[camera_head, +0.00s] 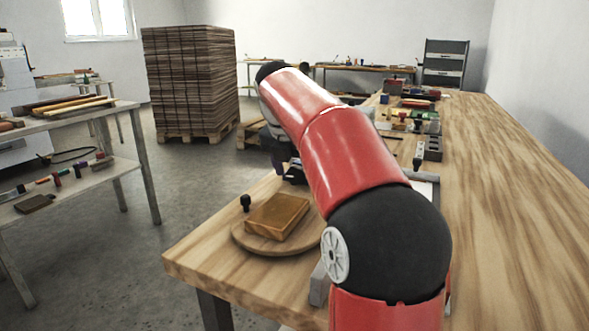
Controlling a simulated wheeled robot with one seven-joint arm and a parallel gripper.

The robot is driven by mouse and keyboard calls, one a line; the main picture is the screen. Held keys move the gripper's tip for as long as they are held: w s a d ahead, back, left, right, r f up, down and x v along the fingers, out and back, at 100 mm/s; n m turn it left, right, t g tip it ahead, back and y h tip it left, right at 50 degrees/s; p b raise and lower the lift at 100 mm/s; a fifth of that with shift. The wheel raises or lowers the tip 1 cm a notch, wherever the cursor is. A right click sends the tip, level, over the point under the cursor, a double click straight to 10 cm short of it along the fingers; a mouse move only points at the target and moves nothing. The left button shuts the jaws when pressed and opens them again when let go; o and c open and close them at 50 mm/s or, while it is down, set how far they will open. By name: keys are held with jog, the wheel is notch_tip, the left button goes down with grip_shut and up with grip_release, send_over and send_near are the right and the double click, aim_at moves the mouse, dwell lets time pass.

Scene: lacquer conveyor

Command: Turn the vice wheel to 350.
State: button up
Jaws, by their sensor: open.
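My red and black arm reaches up and away over the wooden workbench (520,220). My gripper (291,174) is the small dark shape beyond the arm, low over the bench's left side and partly hidden by a red link. Its jaws are open, and I see nothing held in them. I cannot make out a vice wheel or its numbers. A white spoked disc on the black joint looks like part of my arm. A grey block (318,286) shows just left of that joint, and the arm hides most of it.
Grey blocks (433,149) and small tools stand farther back. The bench's right side is clear. A stacked pallet (190,85) stands behind.

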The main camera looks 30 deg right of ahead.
jog(key=shift+f, duration=0.1)
jog(key=c, duration=1)
jog(key=shift+t+b, duration=0.3)
jog(key=shift+b, duration=0.05)
jog(key=b, duration=0.1)
jog(key=t+y+b, duration=0.1)
jog(key=t+b, duration=0.1)
jog(key=shift+s+d+f+m+y, duration=0.2)
jog(key=shift+d+f+m+y, duration=0.1)
jog(key=shift+m, duration=0.1)
jog(key=t+y+b, duration=0.1)
jog(key=b, duration=0.2)
jog(key=shift+s+f+t+b, duration=0.1)
jog(key=shift+f+t+b, duration=0.05)
jog(key=shift+t+b, duration=0.15)
jog(key=t+y+b, duration=0.1)
jog(key=b, duration=0.2)
jog(key=shift+s+m+t, duration=0.1)
jog(key=shift+m+t, duration=0.2)
jog(key=shift+m, duration=0.1)
jog(key=shift+d+y+b, duration=0.1)
jog(key=shift+y+b, duration=0.2)
jog(key=shift+b, duration=0.1)
jog(key=shift+r+t, duration=0.2)
jog(key=shift+t, duration=0.1)
